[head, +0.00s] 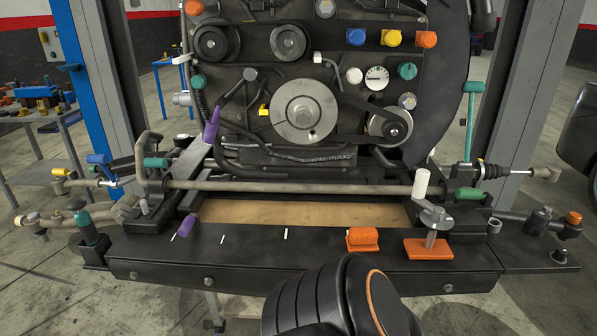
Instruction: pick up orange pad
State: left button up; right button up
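Two orange pieces sit on the front ledge of the dark frame, right of the middle. One is a small, thick orange block (363,239) with a raised top. The other is a flat orange pad (416,250) to its right, with a metal post and round plate standing on or just behind it. I cannot tell which one the task means by the orange pad. A black rounded link of my own arm shows at the bottom middle, below and in front of the orange pieces. Neither of my grippers is in view.
The engine (300,110) stands above. A white-topped lever (421,184) rises behind the flat pad.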

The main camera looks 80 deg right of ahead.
aim_at(364, 239)
jog(key=z, duration=1.55)
